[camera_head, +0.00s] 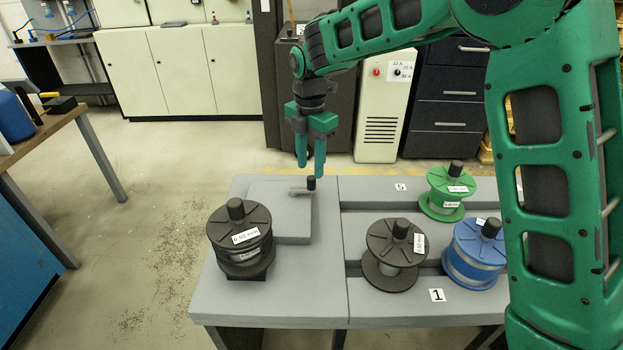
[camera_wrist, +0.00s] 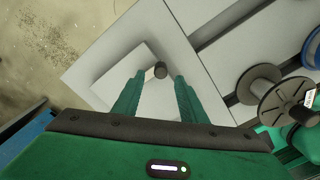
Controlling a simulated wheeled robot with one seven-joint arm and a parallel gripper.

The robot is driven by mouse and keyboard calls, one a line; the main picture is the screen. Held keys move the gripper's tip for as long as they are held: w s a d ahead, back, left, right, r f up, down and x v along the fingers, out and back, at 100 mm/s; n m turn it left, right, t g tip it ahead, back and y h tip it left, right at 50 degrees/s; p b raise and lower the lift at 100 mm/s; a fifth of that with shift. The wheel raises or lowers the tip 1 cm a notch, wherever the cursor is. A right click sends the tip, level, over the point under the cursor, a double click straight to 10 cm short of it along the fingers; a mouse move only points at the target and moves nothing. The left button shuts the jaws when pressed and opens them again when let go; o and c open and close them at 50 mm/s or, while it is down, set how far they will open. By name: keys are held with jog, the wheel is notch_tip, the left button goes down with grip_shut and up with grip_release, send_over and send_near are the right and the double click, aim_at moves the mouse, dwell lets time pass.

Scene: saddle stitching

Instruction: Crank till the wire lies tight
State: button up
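My gripper (camera_head: 311,172) points down over the grey table, its two green fingers apart and empty. Just below the fingertips is a small crank with a dark upright knob (camera_head: 311,183) and a pale arm (camera_head: 299,191), on a raised grey block (camera_head: 265,192). In the wrist view the knob (camera_wrist: 160,70) shows beyond and between the open fingers (camera_wrist: 157,88); I cannot tell whether they reach down around it. A black spool labelled 0.50 mm (camera_head: 238,240) stands on the table in front of the block. I cannot make out the wire.
To the right on the grooved table stand another black spool (camera_head: 393,252), a blue spool (camera_head: 476,258) and a green spool (camera_head: 446,195). Number plates 1 (camera_head: 437,295) and 5 (camera_head: 401,187) mark the rows. A wooden-topped bench (camera_head: 45,135) stands left, with open floor between.

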aim_at(311, 178)
jog(key=shift+f, duration=2.7)
jog(key=shift+c, duration=0.3)
grip_shut()
jog(key=shift+d, duration=0.2)
jog(key=shift+a, duration=0.1)
